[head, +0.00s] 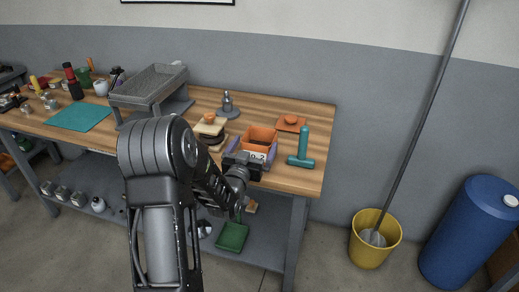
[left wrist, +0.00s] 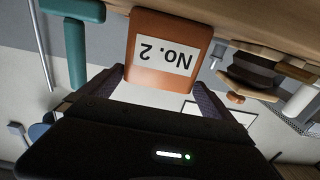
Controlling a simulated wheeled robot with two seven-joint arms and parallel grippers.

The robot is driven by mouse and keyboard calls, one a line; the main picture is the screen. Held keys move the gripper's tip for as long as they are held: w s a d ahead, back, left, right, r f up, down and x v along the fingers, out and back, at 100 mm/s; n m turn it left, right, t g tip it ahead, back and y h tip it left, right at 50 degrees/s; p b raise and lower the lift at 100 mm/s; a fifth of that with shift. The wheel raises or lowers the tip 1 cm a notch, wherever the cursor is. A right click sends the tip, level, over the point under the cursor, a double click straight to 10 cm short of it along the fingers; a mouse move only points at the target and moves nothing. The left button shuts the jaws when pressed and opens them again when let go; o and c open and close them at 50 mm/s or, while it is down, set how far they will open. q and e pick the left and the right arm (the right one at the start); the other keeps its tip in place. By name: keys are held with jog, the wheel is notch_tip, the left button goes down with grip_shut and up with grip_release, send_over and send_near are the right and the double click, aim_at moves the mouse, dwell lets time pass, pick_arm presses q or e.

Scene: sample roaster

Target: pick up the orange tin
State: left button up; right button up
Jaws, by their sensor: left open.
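The orange tin (head: 262,136) stands on the wooden workbench near its right end, with a white label on its front. In the left wrist view the tin (left wrist: 146,28) appears upside down, its label reading "No. 2". My left gripper (head: 253,148) is open, its two purple-grey fingers on either side of the tin. In the left wrist view the left gripper (left wrist: 165,82) has its fingertips near the tin's left and right sides; I cannot tell whether they touch it. My right gripper is not in view.
A stack of dark and light pieces (head: 211,131) and a grey tray stand (head: 150,88) are to the left. A yellow bucket (head: 375,240) stands on the floor.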

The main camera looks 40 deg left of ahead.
aim_at(264, 129)
pick_arm(q)
jog(key=shift+w, duration=0.2)
jog(key=p+x, duration=0.1)
jog(key=x, duration=0.3)
jog(key=shift+w+a, duration=0.1)
jog(key=shift+w, duration=0.3)
jog(key=c, duration=1.3)
notch_tip(264, 129, up, 10)
dwell(0.3)
